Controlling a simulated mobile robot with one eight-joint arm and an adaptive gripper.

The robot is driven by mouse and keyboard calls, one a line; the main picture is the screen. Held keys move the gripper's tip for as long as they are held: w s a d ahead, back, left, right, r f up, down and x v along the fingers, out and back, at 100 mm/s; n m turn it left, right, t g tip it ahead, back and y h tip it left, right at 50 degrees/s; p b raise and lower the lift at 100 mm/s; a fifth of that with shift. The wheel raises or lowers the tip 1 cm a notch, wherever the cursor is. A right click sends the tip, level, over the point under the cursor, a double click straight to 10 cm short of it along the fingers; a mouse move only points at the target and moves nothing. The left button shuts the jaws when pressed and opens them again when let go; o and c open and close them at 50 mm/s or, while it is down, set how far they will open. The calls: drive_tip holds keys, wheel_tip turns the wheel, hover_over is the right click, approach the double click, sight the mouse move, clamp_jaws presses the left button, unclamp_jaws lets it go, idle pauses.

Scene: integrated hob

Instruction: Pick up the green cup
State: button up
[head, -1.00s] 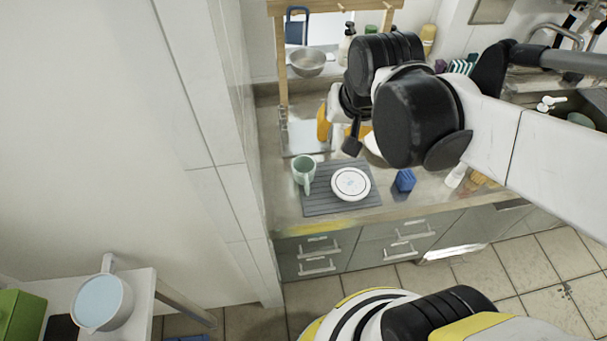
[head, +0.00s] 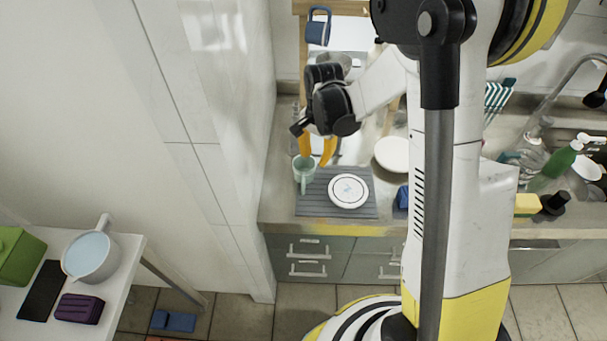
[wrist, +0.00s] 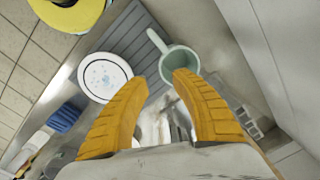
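The green cup (head: 303,163) is pale green with a handle and stands upright at the left end of the counter, at the upper left of the grey ribbed mat. It also shows in the wrist view (wrist: 181,58), with its handle toward the mat. My gripper (head: 318,160) has yellow fingers and is open above and beside the cup. In the wrist view the fingertips (wrist: 160,84) are apart with nothing held between them, and the right fingertip lies close to the cup's rim. I cannot tell whether it touches.
A white plate (head: 349,191) lies on the grey mat (head: 312,207) beside the cup. A blue block (head: 402,197) and another white plate (head: 392,154) are farther right. A tiled wall (head: 215,150) rises close on the left.

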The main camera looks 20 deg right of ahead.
sight(314, 167)
drive_tip(key=f+b, duration=0.1)
drive_tip(key=f, duration=0.1)
drive_tip(key=f+b, duration=0.1)
drive_tip(key=f, duration=0.2)
drive_tip(key=w+f+b, duration=0.1)
drive_tip(key=f, duration=0.1)
drive_tip(key=shift+a+f, duration=0.1)
drive_tip(key=shift+f, duration=0.3)
drive_tip(key=shift+s+r, duration=0.1)
clamp_jaws()
